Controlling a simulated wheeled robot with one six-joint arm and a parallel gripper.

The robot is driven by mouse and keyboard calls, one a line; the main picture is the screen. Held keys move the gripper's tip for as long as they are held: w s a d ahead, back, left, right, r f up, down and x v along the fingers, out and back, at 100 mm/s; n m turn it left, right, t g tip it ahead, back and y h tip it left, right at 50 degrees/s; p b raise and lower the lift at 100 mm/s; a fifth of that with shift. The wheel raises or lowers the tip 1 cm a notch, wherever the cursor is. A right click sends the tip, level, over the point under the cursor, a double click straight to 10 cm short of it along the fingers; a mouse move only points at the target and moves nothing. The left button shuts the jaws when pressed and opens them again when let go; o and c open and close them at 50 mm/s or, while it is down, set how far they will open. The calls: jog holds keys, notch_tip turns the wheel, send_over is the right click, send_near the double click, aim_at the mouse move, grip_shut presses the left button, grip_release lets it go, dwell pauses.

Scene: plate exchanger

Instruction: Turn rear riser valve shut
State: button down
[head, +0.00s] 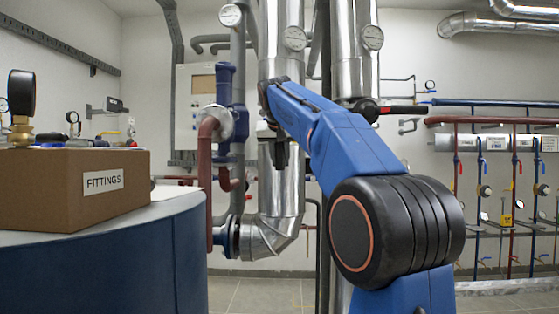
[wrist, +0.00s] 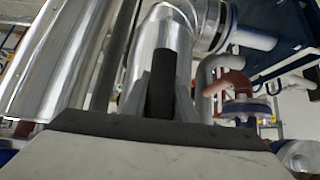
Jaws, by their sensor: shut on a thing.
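My gripper (wrist: 160,100) is at the lower middle of the wrist view, its fingers close about a dark upright bar (wrist: 160,75). I cannot tell whether this bar is a valve handle. In the head view my gripper (head: 274,139) is in front of the silver riser pipes, pointing down, with a dark piece below it.
A box marked FITTINGS (head: 75,188) stands on a blue round-sided counter (head: 110,270) at left. Dark red and blue pipework (head: 225,90) stands left of my gripper. Wall piping with gauges (head: 495,150) is at right. Open floor (head: 260,292) shows below.

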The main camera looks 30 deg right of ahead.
jog(key=s+d+r+n+g+h, duration=0.3)
jog(key=s+d+r+h, duration=0.15)
jog(key=d, duration=0.35)
jog(key=s+d+r+n+h, duration=0.2)
jog(key=r+n+h, duration=0.1)
jog(key=r+h, duration=0.1)
jog(key=s+d+r+n+g+h, duration=0.1)
jog(key=d+r+n+h, duration=0.1)
jog(key=r, duration=0.4)
jog(key=shift+s+r+n+h, duration=0.35)
jog(key=shift+n+h, duration=0.15)
jog(key=shift+h, duration=0.55)
jog(key=shift+r, duration=0.1)
jog(key=c, duration=1.4)
grip_release()
jog(key=shift+c, duration=0.2)
